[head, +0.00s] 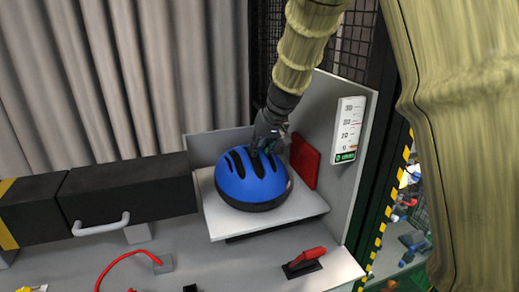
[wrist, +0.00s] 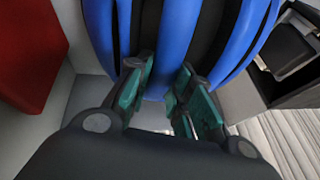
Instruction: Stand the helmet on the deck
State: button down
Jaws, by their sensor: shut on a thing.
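The blue helmet (head: 250,180) with black vents and a dark lower rim is upright over the light grey deck (head: 300,207) in the head view. I cannot tell whether its rim touches the deck or hangs just above it. My gripper (head: 265,146) comes down from above and is shut on the helmet's top. In the wrist view the teal finger pads of my gripper (wrist: 165,98) sit at a blue rib of the helmet (wrist: 154,30), between its dark vents. The helmet's underside is hidden.
A red pad (head: 304,161) stands against the grey side wall right of the helmet. A white gauge (head: 348,130) is on that wall. A black box with a handle (head: 125,195) is at left. A red-handled tool (head: 304,262) and red cable (head: 125,262) lie in front.

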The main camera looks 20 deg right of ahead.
jog(key=c, duration=1.2)
grip_release()
jog(key=shift+r, duration=0.1)
jog(key=v, duration=1.2)
jog(key=shift+a, duration=0.1)
